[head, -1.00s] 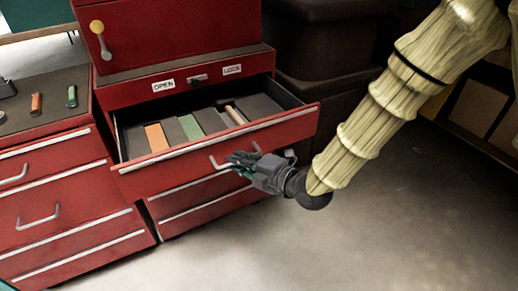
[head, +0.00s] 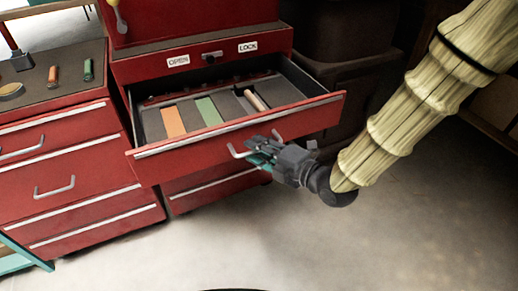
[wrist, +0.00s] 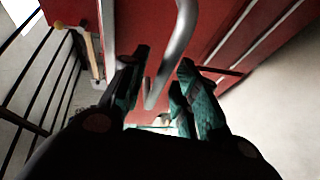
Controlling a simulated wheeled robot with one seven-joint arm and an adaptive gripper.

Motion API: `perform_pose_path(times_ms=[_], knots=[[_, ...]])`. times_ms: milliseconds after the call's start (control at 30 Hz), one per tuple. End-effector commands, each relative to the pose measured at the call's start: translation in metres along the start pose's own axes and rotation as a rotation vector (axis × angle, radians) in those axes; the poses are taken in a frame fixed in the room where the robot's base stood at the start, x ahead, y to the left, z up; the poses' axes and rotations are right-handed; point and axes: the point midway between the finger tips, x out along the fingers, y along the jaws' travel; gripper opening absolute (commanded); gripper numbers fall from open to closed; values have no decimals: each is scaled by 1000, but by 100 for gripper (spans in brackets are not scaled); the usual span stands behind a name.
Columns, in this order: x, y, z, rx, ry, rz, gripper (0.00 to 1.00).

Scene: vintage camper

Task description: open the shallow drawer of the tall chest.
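The tall red chest (head: 200,25) stands at the centre back in the head view. Its shallow drawer (head: 165,165) is pulled well out, showing a grey-lined inside with an orange block (head: 173,122), a green block (head: 208,110) and other small pieces. A silver bar handle (head: 236,153) is on the drawer front; it also shows in the wrist view (wrist: 180,40). My gripper (head: 255,152) is at this handle. In the wrist view, its teal-padded fingers (wrist: 160,75) are apart, with the handle running between them. Firm contact cannot be told.
A lower red cabinet (head: 70,195) with several drawers stands at left, with small tools on its top. Dark stacked bins (head: 350,85) stand right of the chest. The floor (head: 330,240) in front is clear. A teal frame (head: 20,260) shows at lower left.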

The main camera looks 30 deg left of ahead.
Motion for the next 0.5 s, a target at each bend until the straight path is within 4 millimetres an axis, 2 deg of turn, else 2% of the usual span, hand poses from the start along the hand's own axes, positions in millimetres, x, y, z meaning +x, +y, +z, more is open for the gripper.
perform_pose_path(times_ms=[333, 500], knots=[[-4, 1, 1, 0, -2, 1, 32], [-23, 1, 1, -1, -3, 0, 32]])
